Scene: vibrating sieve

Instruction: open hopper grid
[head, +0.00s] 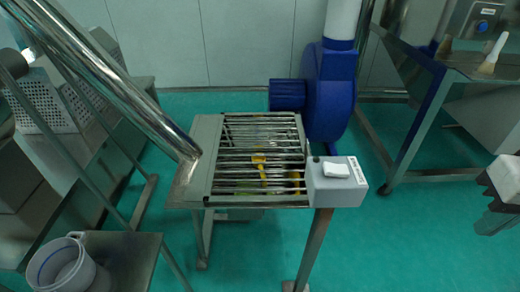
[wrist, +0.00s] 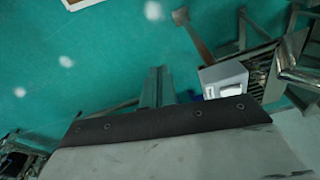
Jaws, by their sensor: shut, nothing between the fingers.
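The hopper grid (head: 262,138) is a set of parallel metal bars lying flat over the hopper opening, on a metal frame (head: 205,150). A small yellow piece (head: 259,160) shows at the middle of the bars, and more yellow shows between and below them. In the wrist view, part of the barred grid (wrist: 258,58) shows at the upper right, tilted in the picture. My gripper (head: 492,222) is at the right edge of the head view, well apart from the grid. It is shut and empty.
A grey control box (head: 345,190) with a white top piece sits at the grid's right front corner. A shiny tube (head: 125,95) slants down to the left side. A blue blower (head: 330,95) stands behind. A white jug (head: 65,265) stands at lower left. Green floor (head: 410,240) is clear at right.

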